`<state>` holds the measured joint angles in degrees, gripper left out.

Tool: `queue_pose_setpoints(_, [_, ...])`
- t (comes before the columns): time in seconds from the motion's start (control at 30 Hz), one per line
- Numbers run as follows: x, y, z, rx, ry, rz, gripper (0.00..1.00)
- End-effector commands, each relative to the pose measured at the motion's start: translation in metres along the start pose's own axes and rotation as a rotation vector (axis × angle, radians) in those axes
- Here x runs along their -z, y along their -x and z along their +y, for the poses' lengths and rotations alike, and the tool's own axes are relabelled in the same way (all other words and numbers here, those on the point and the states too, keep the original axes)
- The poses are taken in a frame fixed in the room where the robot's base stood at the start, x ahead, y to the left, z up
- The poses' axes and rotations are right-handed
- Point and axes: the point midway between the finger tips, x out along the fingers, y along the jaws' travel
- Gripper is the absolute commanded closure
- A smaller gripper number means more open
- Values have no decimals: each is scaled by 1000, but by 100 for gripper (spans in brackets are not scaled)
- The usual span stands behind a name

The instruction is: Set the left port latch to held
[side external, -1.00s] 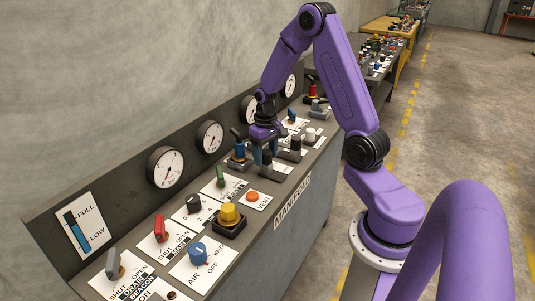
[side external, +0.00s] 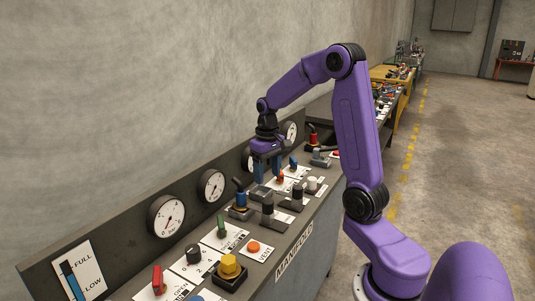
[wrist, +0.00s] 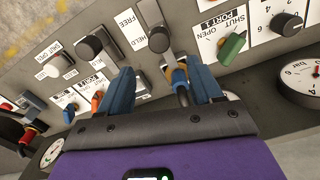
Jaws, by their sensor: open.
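Two black-knobbed levers on grey bases stand on the panel, with a FREE/HELD label between them. The left one (side external: 267,207) has its knob in the wrist view (wrist: 158,40); the other (side external: 297,192) also shows there (wrist: 90,47). I take the left one for the left port latch, but cannot be sure; its setting is unclear. My gripper (side external: 267,176) is open and empty above the panel, behind these levers. In the wrist view (wrist: 160,88) its blue fingers stand apart. A blue fitting with a black hose (wrist: 180,82) shows between them, apparently below.
A green handle (side external: 221,227), an orange button (side external: 254,246) and a yellow knob (side external: 230,267) lie left and in front. An orange handle (side external: 281,176) and a white knob (side external: 312,183) are to the right. Gauges (side external: 211,186) line the back wall.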

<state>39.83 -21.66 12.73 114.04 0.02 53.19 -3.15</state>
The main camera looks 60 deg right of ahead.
Motion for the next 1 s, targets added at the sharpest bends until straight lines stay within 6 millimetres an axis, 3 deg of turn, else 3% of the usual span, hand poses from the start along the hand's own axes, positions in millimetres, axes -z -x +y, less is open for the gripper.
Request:
queue_pose_setpoints(0.1, [1, 25, 0, 0, 1, 6, 35])
queue_pose_setpoints(0.33, [1, 54, 0, 0, 1, 2, 35])
queue_pose_setpoints(1.0, [-1, 60, -5, 0, 15, -1, 35])
